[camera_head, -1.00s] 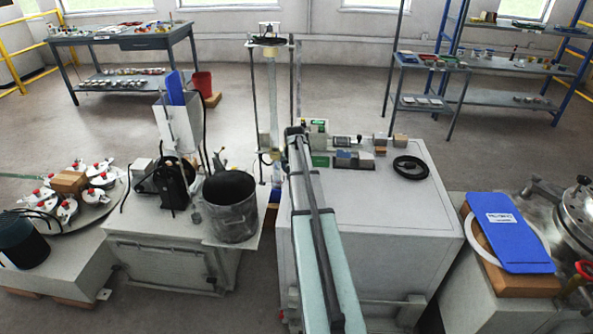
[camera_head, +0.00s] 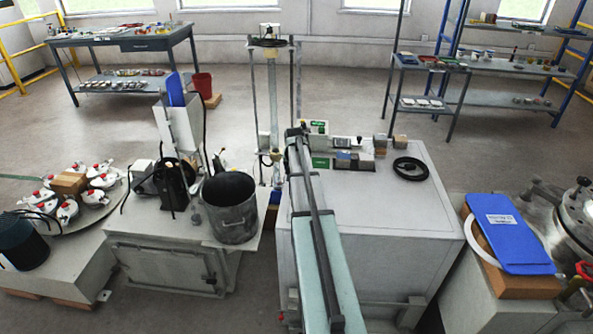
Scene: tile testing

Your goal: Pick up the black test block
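Several small blocks stand in a row at the back of the white cabinet top (camera_head: 400,215). A dark grey block (camera_head: 366,163) sits in the front group, beside a bluish-grey block (camera_head: 343,162). I cannot tell for certain which is the black test block. A brown block (camera_head: 399,142) and a grey one (camera_head: 380,140) stand behind to the right. My arm reaches away over the cabinet's left side, and its far end (camera_head: 297,133) is left of the blocks. My gripper's fingers cannot be made out there.
A black ring (camera_head: 410,169) lies right of the blocks. A green-and-white device (camera_head: 315,128) stands close to my arm's far end. A tall clear column (camera_head: 272,105) rises behind left. A metal bucket (camera_head: 230,207) stands left. The cabinet's front top is clear.

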